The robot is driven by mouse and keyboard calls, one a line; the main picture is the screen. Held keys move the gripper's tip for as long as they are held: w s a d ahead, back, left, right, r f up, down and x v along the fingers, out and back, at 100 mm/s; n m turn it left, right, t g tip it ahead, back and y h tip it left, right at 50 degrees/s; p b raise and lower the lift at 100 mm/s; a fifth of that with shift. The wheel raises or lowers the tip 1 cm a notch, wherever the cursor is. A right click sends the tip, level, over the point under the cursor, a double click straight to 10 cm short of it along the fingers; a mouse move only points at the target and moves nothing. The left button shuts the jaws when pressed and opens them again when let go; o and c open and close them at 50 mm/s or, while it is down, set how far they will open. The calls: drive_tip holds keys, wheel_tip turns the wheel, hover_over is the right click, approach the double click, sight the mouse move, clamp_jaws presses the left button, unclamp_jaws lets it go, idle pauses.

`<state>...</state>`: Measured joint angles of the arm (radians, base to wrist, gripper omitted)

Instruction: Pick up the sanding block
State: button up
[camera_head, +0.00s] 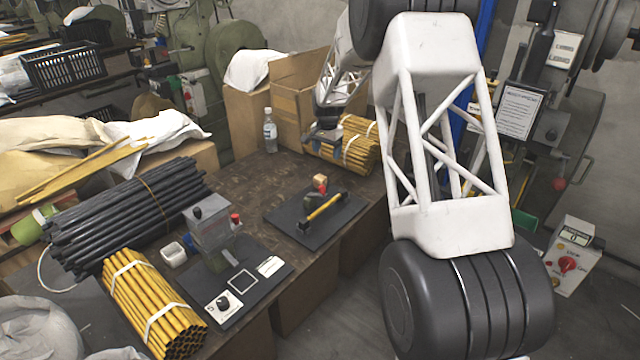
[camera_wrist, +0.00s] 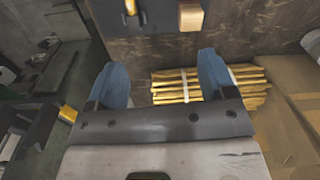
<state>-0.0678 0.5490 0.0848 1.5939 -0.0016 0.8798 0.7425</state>
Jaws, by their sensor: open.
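My gripper (camera_head: 323,138) is open and empty, above the far part of the bench by a bundle of yellow rods. In the wrist view its two blue fingers (camera_wrist: 162,78) are wide apart, with bare bench and part of the bundle between and behind them. The block is beyond the fingertips, untouched.
A yellow-handled tool (camera_head: 325,208) and a small green item lie on the mat near the block. Yellow rods (camera_head: 355,150) lie at the far edge, beside cardboard boxes (camera_head: 298,85).

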drive_tip(key=m, duration=0.1)
hover_over(320, 177)
wheel_tip(320, 177, down, 12)
drive_tip(key=shift+w+r, duration=0.1)
drive_tip(key=shift+f, duration=1.25)
drive_tip(key=shift+f, duration=0.1)
drive_tip(key=shift+f, duration=2.5)
drive_tip(key=c, duration=1.1)
